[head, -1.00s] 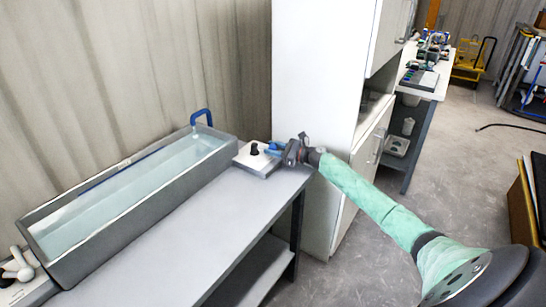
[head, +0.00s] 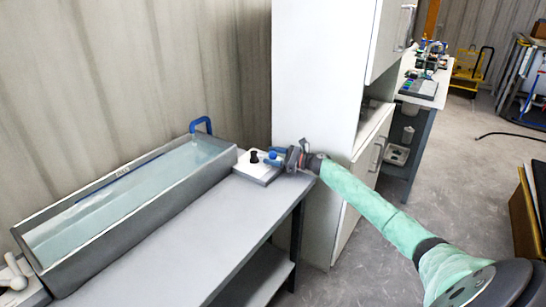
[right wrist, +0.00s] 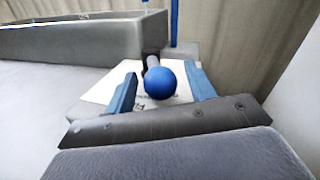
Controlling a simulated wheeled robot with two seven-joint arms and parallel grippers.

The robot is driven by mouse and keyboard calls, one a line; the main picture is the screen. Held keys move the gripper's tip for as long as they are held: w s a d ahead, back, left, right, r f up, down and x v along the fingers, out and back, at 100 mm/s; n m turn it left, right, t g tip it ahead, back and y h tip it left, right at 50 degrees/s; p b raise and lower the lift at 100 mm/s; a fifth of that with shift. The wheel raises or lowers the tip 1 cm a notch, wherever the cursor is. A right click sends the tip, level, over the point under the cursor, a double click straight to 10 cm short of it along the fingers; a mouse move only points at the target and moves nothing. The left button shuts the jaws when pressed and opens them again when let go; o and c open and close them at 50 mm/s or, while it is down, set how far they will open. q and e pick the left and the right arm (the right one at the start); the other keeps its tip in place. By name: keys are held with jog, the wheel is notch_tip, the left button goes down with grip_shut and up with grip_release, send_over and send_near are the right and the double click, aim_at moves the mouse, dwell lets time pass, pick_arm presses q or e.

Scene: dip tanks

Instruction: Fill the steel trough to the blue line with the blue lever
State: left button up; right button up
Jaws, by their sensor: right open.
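The long steel trough (head: 140,226) stands on the bench with pale, clear water (head: 130,200) in it. The blue line (head: 138,167) shows on its back inner wall, a little above the water surface; the exact gap is hard to tell. A blue spout (head: 201,124) rises at the trough's far end. The blue lever's round knob (right wrist: 160,83) is on a white plate beside that end. My right gripper (right wrist: 161,76) is open, with a blue finger on either side of the knob; contact is not clear. My left gripper is out of view.
A white-handled lever (head: 14,274) sits at the trough's near end. The grey bench top (head: 190,245) in front of the trough is clear. A tall white cabinet (head: 310,80) stands close behind my right gripper.

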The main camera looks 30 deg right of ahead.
jog(key=b+v, duration=0.2)
jog(key=v, duration=0.4)
jog(key=shift+f, duration=0.15)
jog(key=shift+s+d, duration=0.2)
jog(key=shift+s, duration=0.1)
jog(key=shift+s+d, duration=0.15)
jog(key=shift+s, duration=0.05)
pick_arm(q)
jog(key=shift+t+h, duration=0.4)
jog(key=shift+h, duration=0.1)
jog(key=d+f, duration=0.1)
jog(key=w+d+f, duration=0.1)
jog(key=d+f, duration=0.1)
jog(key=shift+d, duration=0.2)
pick_arm(e)
jog(key=shift+s+d, duration=0.15)
jog(key=shift+s, duration=0.05)
